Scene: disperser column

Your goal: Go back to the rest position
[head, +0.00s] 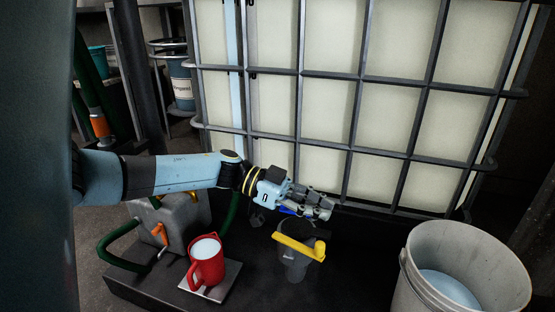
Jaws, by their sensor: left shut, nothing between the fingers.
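My left arm comes in from the left in the head view, and its gripper (322,208) is shut with nothing between its fingers. It hangs in front of the caged white tank, above a dark grey piece with a yellow handle (299,248). In the picture the fingertips lie just above that handle, and I cannot tell the exact gap. A red jug (206,262) with white contents stands upright on a pale square plate (228,279), to the lower left of the gripper. My right gripper is not in view.
The caged tank (330,105) fills the back. A large pale bucket (470,245) with bluish-white contents stands at the lower right. A grey block (180,212) with green hoses (118,246) sits under my left arm. A labelled blue drum (181,88) stands at the back left.

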